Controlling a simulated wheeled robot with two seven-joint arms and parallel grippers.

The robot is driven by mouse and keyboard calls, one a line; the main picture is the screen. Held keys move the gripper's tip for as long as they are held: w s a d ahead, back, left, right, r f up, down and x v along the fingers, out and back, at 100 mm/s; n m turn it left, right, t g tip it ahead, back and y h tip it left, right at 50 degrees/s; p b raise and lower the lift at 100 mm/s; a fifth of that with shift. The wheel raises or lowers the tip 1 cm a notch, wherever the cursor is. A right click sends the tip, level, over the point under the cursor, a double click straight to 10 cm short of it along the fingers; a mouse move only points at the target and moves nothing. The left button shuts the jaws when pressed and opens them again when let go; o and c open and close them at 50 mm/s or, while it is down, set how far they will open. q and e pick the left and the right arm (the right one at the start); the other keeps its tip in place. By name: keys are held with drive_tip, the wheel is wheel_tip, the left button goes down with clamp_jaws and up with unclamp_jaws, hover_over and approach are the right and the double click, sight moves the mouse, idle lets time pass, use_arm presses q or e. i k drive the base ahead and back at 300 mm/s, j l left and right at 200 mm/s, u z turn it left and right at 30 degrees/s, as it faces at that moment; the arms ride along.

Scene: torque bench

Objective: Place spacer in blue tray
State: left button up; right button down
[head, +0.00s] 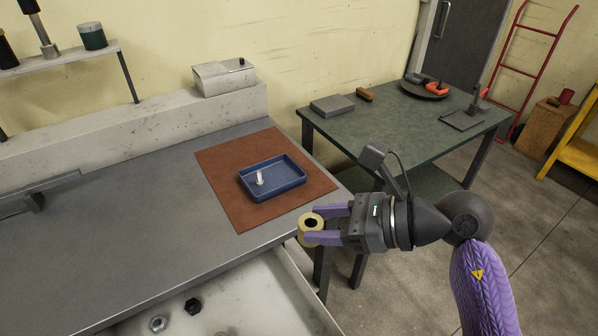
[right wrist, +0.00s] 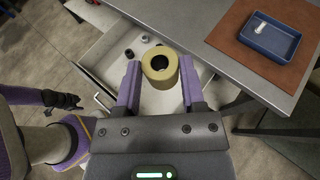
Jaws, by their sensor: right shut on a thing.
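The spacer (head: 311,227) is a short tan-yellow ring with a dark hole. My right gripper (head: 312,225) is shut on it, with purple fingers on either side, in front of the bench edge by the open drawer. In the right wrist view the spacer (right wrist: 160,68) sits between the fingertips of my right gripper (right wrist: 160,78). The blue tray (head: 288,184) lies on a brown mat on the bench, up and left of the gripper. A small pale cylinder (head: 260,177) stands in the tray. My left gripper (right wrist: 68,100) is small at the left of the wrist view; its jaws are unclear.
The brown mat (head: 222,178) lies on the grey bench (head: 130,215). An open drawer (head: 240,310) holds dark and metal nuts. A grey box (head: 224,78) stands on the back ledge. A green table (head: 400,125) with tools is behind.

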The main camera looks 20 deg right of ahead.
sight(283, 174)
drive_tip(key=i+l+u, duration=0.15)
drive_tip(key=l, duration=0.4)
drive_tip(key=i+l+u, duration=0.2)
drive_tip(key=l, duration=0.35)
drive_tip(key=l+u, duration=0.15)
drive_tip(key=l, duration=0.4)
drive_tip(key=i+l+u, duration=0.2)
drive_tip(key=l, duration=0.4)
drive_tip(key=i+l+u, duration=0.35)
